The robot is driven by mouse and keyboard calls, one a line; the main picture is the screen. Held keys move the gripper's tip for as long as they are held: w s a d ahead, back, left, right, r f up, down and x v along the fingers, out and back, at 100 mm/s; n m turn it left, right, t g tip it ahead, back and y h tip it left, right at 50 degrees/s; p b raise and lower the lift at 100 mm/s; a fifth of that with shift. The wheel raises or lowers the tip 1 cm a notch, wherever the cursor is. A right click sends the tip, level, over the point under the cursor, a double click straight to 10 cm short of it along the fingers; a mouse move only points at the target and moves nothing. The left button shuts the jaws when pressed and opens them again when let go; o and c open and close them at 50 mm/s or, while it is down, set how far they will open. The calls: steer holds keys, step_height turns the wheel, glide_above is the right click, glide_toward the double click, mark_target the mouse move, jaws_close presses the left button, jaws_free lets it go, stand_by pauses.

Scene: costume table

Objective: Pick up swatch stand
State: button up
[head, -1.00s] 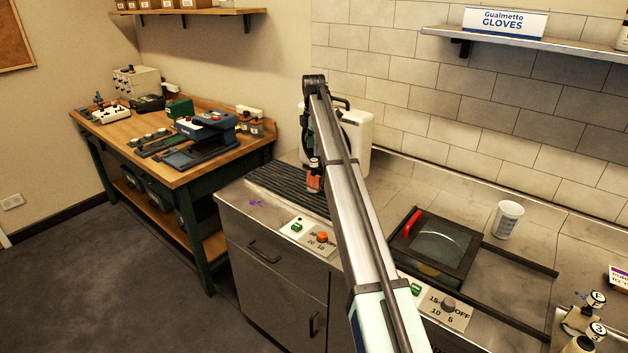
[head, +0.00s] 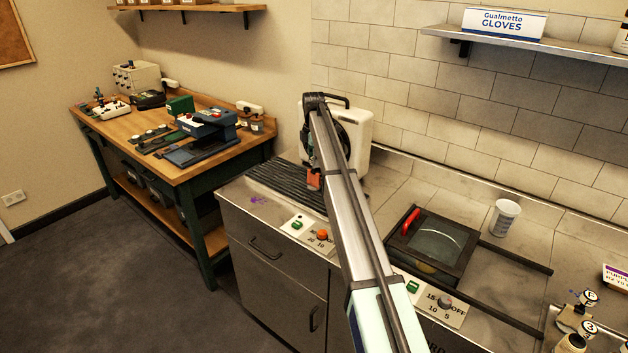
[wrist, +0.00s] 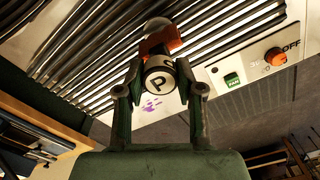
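A small piece with a round white disc marked P (wrist: 159,78) and an orange-red part (wrist: 160,42) is between the fingers of my gripper (wrist: 160,68) in the wrist view. It may be the swatch stand; no label says so. The fingertips are close at both sides of it. I cannot tell whether they press on it. In the head view the orange part (head: 314,181) shows low over the ribbed dark rack (head: 285,187), just below my gripper (head: 312,166). I cannot tell whether it rests on the rack.
Control plates with an orange knob (head: 322,235) line the counter front. To the right are a glass-topped frame (head: 436,240), a white cup (head: 504,218) and pieces with round F (head: 590,298) and 3 discs.

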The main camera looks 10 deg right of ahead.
jaws_close()
steer(key=shift+r, duration=0.15)
